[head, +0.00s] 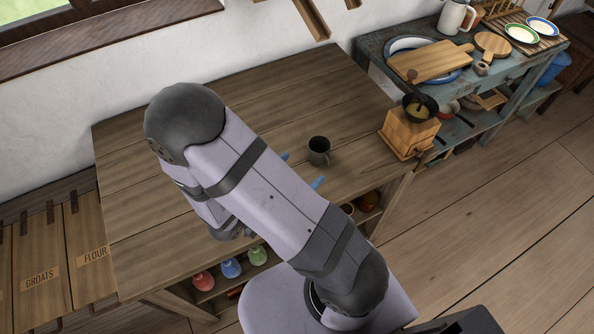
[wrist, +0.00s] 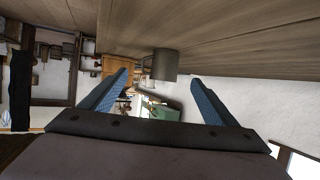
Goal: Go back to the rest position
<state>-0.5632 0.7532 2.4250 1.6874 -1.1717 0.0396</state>
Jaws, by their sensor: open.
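My gripper (wrist: 160,92) is open in the wrist view, its two blue fingers apart with nothing held between them. In the head view only the blue tips of my gripper (head: 302,171) show past my arm, which hides the rest. A dark grey mug (head: 318,151) stands upright on the wooden table (head: 140,222), just beyond the fingertips. The mug also shows in the wrist view (wrist: 164,64), beyond the fingers and apart from them, with the tabletop across the top of the picture.
A blue side table (head: 375,56) holds a cutting board (head: 430,60) and plates. Coloured flasks (head: 231,268) sit on the shelf below. The table's back left is bare.

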